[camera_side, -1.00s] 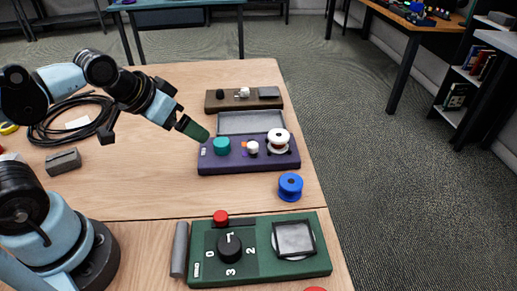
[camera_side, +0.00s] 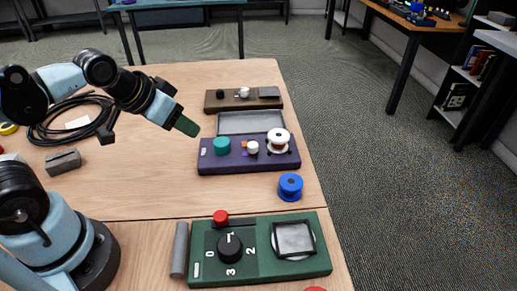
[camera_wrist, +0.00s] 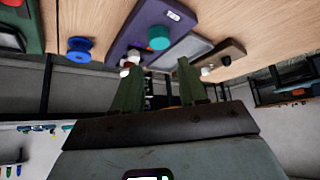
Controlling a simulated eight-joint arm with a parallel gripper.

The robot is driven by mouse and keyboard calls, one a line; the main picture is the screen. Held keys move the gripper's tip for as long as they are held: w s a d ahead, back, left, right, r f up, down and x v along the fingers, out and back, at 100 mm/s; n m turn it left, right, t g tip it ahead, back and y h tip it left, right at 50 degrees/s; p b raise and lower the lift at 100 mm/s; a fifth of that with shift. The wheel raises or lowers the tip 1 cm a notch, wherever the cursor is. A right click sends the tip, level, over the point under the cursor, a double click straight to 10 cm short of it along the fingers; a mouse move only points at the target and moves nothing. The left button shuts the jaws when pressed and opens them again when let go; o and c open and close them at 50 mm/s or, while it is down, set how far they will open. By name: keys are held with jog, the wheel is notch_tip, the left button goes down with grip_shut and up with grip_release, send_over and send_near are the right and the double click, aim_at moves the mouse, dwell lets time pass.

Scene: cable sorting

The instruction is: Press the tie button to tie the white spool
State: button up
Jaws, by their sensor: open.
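The white spool (camera_side: 278,141) sits upright at the right end of a purple box (camera_side: 215,165). A round teal button (camera_side: 222,146) stands at the box's left end, and a small white knob (camera_side: 253,147) is between them. The teal button also shows in the wrist view (camera_wrist: 159,37). My gripper (camera_side: 195,131) hangs in the air to the left of the teal button, apart from it. In the wrist view my gripper's two green fingers (camera_wrist: 159,68) are spread with nothing between them.
A blue spool (camera_side: 290,186) stands in front of the purple box near the table's right edge. A green box (camera_side: 205,274) with a red button (camera_side: 221,217) and a black dial (camera_side: 229,247) is nearer. A brown box (camera_side: 225,103) lies behind. Coiled black cable (camera_side: 50,130) lies left.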

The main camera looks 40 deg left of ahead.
grip_shut()
dwell(1.2)
